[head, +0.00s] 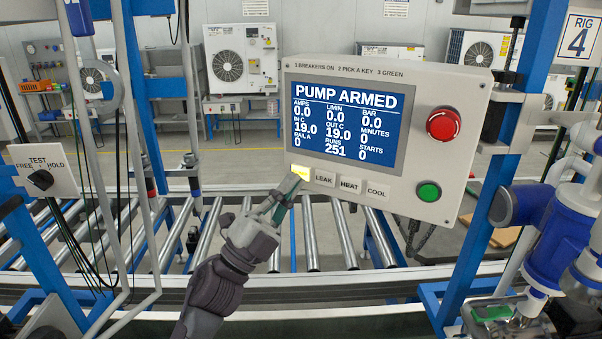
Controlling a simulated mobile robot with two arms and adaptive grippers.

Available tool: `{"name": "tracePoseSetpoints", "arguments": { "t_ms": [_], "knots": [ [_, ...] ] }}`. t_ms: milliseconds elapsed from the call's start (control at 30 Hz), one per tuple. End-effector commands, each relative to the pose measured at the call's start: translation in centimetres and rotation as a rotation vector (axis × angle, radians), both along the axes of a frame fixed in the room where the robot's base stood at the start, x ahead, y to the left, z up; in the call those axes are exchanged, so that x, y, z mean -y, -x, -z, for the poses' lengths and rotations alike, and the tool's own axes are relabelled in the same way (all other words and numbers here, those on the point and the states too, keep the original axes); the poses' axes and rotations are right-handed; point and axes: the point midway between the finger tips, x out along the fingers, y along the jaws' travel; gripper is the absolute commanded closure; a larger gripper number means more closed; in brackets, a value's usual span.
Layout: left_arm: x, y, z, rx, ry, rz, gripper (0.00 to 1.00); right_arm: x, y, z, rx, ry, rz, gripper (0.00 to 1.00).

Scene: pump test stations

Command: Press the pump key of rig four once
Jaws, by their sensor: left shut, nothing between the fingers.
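The rig four control panel (380,140) hangs above a roller conveyor, with a "RIG 4" sign (578,37) at the upper right. Its blue screen (345,124) reads "PUMP ARMED" with zeros for amps, flow, bar and starts, and runs 251. The leftmost key (300,171) in the row below is lit yellow and its label is washed out. My left gripper (291,188) is shut and empty, its tips at or just below this lit key; I cannot tell whether they touch it. My right gripper is not in view.
To the right of the lit key are LEAK, HEAT and COOL (376,191) keys. A red stop button (443,124) and a green button (428,192) are on the panel's right. Blue posts and hanging cables (75,240) stand at left; a blue pump body (560,235) is at right.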

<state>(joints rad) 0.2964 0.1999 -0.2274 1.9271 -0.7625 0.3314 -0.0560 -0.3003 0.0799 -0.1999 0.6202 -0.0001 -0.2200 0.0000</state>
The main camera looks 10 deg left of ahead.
Motion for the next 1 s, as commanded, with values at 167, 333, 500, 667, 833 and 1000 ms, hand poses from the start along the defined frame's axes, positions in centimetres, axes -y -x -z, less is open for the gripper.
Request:
{"name": "tracePoseSetpoints", "arguments": {
  "t_ms": [167,333,500,667,833,1000],
  "knots": [
    [-0.5,1.5,0.0,0.0,-0.002,-0.001,1.0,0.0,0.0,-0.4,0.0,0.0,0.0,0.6],
    [-1.1,3.1,0.0,-0.002,-0.001,0.0,1.0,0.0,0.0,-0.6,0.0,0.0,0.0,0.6],
    [-1.5,4.4,0.0,-0.001,-0.001,-0.001,1.0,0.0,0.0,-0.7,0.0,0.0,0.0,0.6],
    [-1.6,4.6,0.0,-0.001,-0.001,-0.001,1.0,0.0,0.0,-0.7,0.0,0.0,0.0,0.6],
    [-1.6,4.6,0.0,0.0,0.0,-0.001,1.0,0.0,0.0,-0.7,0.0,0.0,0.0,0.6],
    [-1.6,4.6,0.0,0.0,0.0,0.0,1.0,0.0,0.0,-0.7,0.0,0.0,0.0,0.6]
  ]
}}
